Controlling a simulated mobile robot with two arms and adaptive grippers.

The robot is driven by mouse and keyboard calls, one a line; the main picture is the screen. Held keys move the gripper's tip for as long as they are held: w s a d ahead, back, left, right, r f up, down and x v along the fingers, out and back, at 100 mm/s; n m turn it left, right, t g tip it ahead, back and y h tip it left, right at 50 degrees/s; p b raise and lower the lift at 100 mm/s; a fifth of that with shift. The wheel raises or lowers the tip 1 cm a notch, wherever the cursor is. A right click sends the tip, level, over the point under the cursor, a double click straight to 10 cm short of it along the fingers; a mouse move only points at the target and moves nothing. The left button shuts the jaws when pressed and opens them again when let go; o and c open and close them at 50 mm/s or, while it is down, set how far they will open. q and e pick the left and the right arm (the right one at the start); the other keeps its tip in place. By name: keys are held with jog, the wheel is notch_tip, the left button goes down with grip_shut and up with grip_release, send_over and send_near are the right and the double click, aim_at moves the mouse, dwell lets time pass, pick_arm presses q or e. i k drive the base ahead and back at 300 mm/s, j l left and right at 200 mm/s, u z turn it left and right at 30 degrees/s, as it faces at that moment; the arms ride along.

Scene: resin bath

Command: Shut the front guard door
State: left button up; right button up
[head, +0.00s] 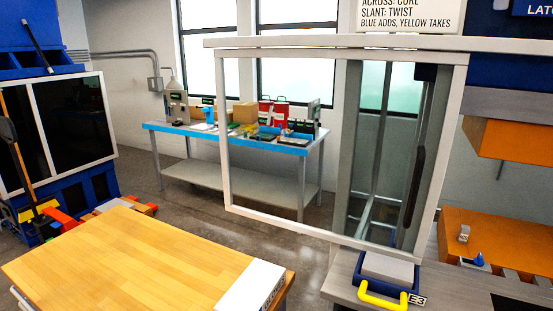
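The front guard door is a clear panel in a pale frame (340,244), hanging under a long pale rail (300,42). It stands out to the left, with the workbench behind visible through it. A dark upright handle (413,188) shows near its right side. To the right of the door the machine's front is uncovered, showing an orange block (505,141) above and an orange bed (510,238) below. Neither of my grippers is in view.
A wooden-topped table (125,262) with a white labelled strip fills the front left. A ledge with a yellow handle (382,298) is below the door. A blue-edged workbench (180,130) stands behind. Grey floor (190,215) is clear between.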

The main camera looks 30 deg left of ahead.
aim_at(461, 60)
jog(key=j+u, duration=0.15)
jog(key=u, duration=0.55)
jog(key=k+j, duration=0.15)
jog(key=j, duration=0.25)
jog(key=k+j+u, duration=0.15)
jog(key=j, duration=0.2)
jog(key=k+j, duration=0.15)
jog(key=j, duration=0.25)
jog(key=k+j+u, duration=0.1)
jog(key=j, duration=0.35)
